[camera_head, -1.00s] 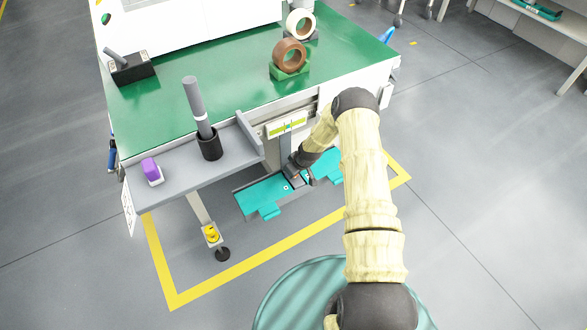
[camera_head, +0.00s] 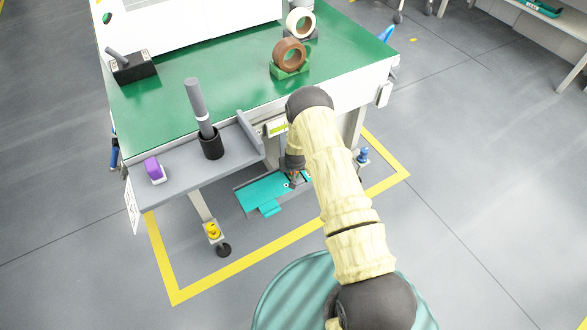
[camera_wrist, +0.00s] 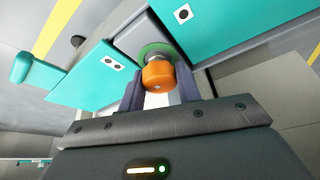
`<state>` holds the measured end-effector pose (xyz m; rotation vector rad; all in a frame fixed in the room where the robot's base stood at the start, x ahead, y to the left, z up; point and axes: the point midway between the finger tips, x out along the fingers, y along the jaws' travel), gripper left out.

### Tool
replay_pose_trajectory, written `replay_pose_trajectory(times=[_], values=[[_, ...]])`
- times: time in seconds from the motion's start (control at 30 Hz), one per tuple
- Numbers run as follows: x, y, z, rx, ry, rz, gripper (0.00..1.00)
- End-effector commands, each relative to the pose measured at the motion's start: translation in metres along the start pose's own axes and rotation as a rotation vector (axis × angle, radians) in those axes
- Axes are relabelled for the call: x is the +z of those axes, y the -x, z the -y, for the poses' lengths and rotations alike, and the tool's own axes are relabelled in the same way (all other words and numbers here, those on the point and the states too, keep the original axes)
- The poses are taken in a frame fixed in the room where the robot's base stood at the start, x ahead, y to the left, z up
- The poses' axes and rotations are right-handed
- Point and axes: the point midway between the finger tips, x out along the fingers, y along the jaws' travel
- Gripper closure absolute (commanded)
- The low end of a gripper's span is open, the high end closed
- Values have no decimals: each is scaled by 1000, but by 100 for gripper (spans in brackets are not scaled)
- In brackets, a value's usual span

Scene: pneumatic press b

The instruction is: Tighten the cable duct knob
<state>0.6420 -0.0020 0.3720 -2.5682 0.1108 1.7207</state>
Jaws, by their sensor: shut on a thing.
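The cable duct knob, an orange round knob (camera_wrist: 157,76), sits in front of a green disc (camera_wrist: 157,50) on a grey metal part in the wrist view. My gripper (camera_wrist: 158,90) has its two dark fingers on either side of the knob and is shut on it. In the head view my gripper (camera_head: 297,180) points down at the teal duct panels (camera_head: 262,190) low under the table. The knob is too small and covered to make out clearly there. My arm hides most of the right-hand teal panel.
The green-topped table (camera_head: 215,80) stands above the duct, with a grey shelf (camera_head: 185,178) at its front left. A black cup with a grey cylinder (camera_head: 210,143) and a purple item (camera_head: 154,170) stand on the shelf. Yellow floor tape (camera_head: 240,266) runs around the table's front.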

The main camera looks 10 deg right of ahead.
Motion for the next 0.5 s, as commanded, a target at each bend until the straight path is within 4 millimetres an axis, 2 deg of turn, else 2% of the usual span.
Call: replay_pose_trajectory(times=[0.03,0.3,0.33,0.4,0.5], values=[[-5,2,1,-1,-1,-10,89],[-5,2,1,-1,0,-11,89],[-6,2,1,-1,0,-11,61],[-5,2,1,-1,0,-10,47],[-4,1,0,-1,0,-7,44]])
